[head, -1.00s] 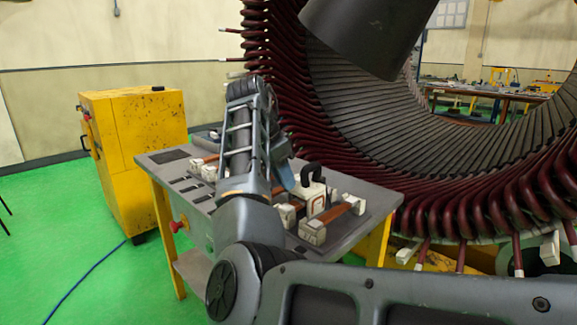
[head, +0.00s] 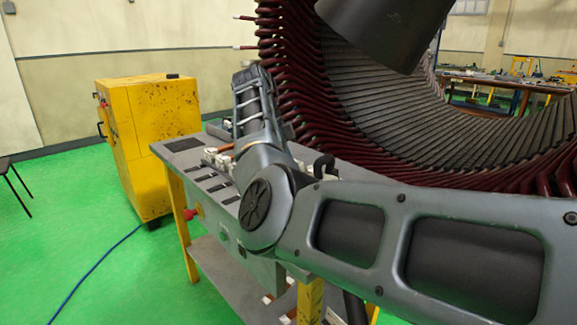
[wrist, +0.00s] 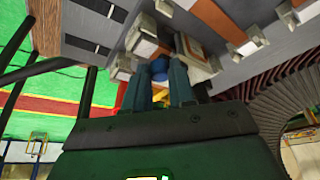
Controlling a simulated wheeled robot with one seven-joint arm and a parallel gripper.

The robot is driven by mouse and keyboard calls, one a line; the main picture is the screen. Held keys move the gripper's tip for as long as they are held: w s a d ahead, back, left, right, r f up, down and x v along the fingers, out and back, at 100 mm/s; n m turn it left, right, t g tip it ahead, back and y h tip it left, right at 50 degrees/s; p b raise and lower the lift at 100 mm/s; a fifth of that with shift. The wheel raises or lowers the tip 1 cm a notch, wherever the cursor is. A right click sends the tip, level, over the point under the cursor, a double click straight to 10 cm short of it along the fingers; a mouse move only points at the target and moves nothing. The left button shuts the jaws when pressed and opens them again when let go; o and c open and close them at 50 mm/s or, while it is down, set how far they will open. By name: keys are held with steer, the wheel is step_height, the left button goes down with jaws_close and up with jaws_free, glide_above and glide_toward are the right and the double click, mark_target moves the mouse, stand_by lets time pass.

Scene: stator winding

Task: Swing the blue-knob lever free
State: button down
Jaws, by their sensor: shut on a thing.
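The blue knob (wrist: 159,71) shows in the wrist view between the two fingers of my gripper (wrist: 160,84), which are closed on it. Only part of the knob is seen, and its lever is mostly hidden by the fingers.
The large stator ring with dark red coil ends (head: 285,70) stands close behind and right of the bench. A yellow cabinet (head: 158,130) stands to the left, with a stool (head: 12,180) farther left. A blue cable (head: 95,270) lies on the open green floor.

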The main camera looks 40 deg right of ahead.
stand_by(0.4)
steer(key=c, duration=0.9)
jaws_free()
steer(key=shift+c, duration=0.2)
steer(key=p+v, duration=0.1)
steer(key=v, duration=0.7)
